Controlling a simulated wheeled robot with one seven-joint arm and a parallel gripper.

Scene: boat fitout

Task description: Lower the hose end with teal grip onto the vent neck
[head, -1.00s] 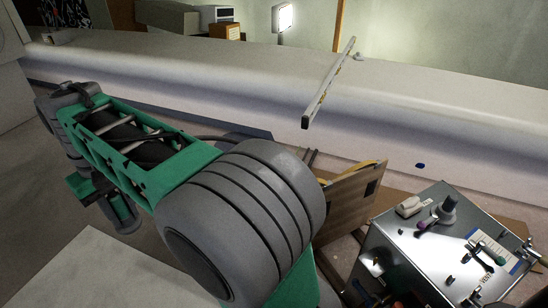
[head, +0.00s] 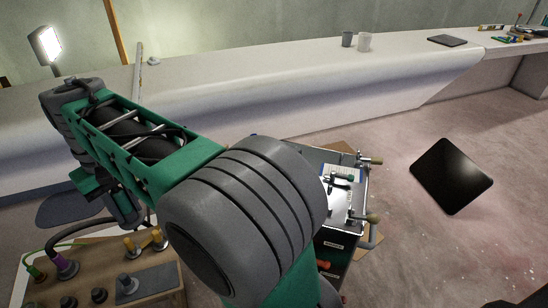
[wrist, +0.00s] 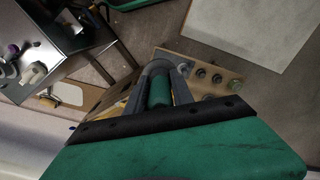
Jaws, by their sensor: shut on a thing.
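My gripper (wrist: 167,75) is shut on the teal grip (wrist: 160,92) of the hose end in the wrist view. The hose beyond the grip is mostly hidden by the fingers. I cannot tell which fitting is the vent neck. The grip appears apart from the tank in the wrist view.
A wooden fittings board (head: 160,297) with several ports and a purple-collared hose (head: 66,266) is at lower left; a board with ports shows beyond the fingers (wrist: 228,95). A black panel (head: 452,176) lies at right. A long pale ledge (head: 300,110) runs behind. Floor at right is mostly clear.

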